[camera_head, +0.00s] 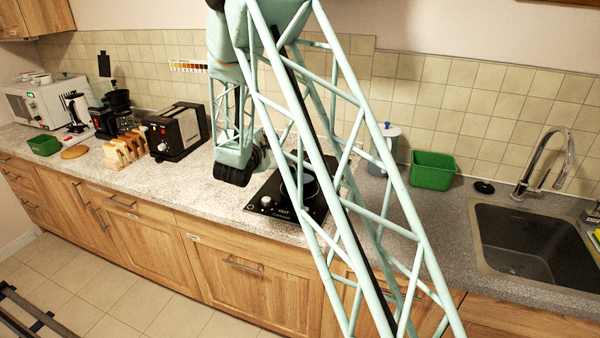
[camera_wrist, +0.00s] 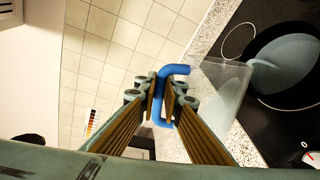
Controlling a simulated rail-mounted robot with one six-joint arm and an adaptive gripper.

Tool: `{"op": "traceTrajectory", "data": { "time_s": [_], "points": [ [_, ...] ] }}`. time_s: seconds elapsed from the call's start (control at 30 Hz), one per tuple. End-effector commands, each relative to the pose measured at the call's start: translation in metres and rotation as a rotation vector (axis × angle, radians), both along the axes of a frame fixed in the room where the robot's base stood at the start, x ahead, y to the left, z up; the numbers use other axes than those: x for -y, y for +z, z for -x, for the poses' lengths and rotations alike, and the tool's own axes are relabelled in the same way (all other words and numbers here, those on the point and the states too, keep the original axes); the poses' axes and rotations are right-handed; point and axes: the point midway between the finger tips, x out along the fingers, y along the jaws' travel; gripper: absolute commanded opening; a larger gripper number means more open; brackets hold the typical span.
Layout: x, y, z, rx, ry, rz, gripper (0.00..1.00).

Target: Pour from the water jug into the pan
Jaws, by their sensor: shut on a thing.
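The water jug (camera_wrist: 222,88) has a clear body and a blue handle. In the wrist view my gripper (camera_wrist: 161,100) is shut on the handle. The jug is tilted, with its mouth end at the edge of the dark pan (camera_wrist: 256,90). Pale blue water shows at the jug's mouth and inside the pan, apparently one stream running in. The pan sits on the black hob (camera_head: 264,203). In the head view my arm hides most of the pan, and I cannot make out the jug or my fingertips there.
A toaster (camera_head: 179,131) and a toast rack (camera_head: 124,150) stand left of the hob. A lidded container (camera_head: 385,150) and a green tub (camera_head: 433,171) stand to its right, before the sink (camera_head: 535,245). The wall is close behind. Some counter in front of the toaster is clear.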

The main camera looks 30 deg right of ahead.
Motion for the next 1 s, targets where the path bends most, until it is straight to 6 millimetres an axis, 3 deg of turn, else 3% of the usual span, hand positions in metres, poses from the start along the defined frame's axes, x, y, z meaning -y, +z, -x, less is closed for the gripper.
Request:
{"op": "traceTrajectory", "data": {
  "time_s": [1.0],
  "points": [
    [0.0047,0.0046,0.0025,0.033,0.003,-0.045,0.0]
  ]
}}
